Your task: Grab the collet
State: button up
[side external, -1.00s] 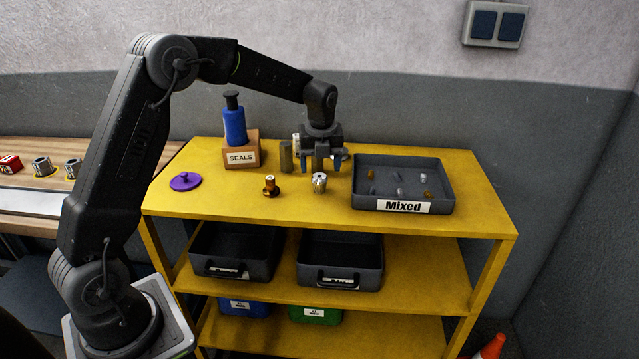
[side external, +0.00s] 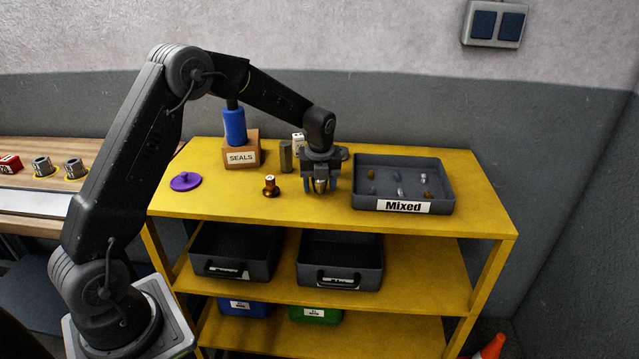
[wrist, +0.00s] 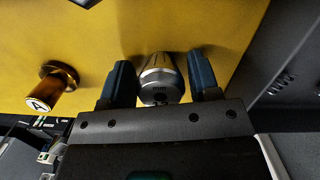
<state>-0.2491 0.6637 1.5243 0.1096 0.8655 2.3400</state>
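The collet (side external: 320,185) is a small silver, slotted, rounded piece standing on the yellow bench top, left of the grey tray. In the wrist view the collet (wrist: 160,78) sits between the two blue-grey fingers of my gripper (wrist: 162,82). In the side view my gripper (side external: 320,186) is low over it, pointing down, with one finger on each side. The fingers look open, with narrow gaps beside the collet. Its lower part is partly hidden by the gripper in the wrist view.
A brass piece (side external: 271,187) stands just left, and a grey cylinder (side external: 286,157) behind it. The "Mixed" tray (side external: 403,207) is close on the right. A "SEALS" box (side external: 241,155) and purple lid (side external: 186,181) are further left. The bench front is clear.

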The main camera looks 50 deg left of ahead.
jog(key=c, duration=0.7)
jog(key=shift+r, duration=0.1)
jog(key=shift+c, duration=0.2)
